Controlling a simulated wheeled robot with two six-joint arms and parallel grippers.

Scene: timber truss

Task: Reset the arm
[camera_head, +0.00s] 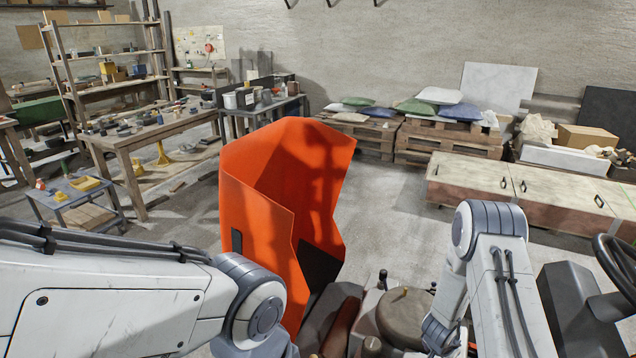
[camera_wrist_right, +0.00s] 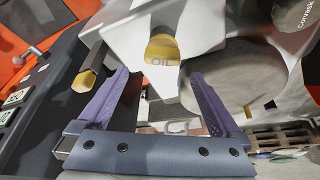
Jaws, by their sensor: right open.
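My right gripper (camera_wrist_right: 160,76) shows in the right wrist view with its two purple fingers spread apart and nothing between them. Beyond the fingertips is a yellow cap marked OIL (camera_wrist_right: 163,48) on a pale housing, apart from the fingers. In the head view my right arm (camera_head: 497,265) is bent down at the lower right, and its gripper cannot be made out there. My left arm (camera_head: 110,295) reaches in from the left to a joint at the bottom middle. Its gripper is out of view.
An orange panel (camera_head: 256,195) stands close ahead, between the arms. Levers (camera_head: 383,278) and a black steering wheel (camera_head: 617,268) are near my right arm. A workbench (camera_head: 155,135), pallets with cushions (camera_head: 450,137) and a long low cabinet (camera_head: 515,190) stand farther back, with open floor between.

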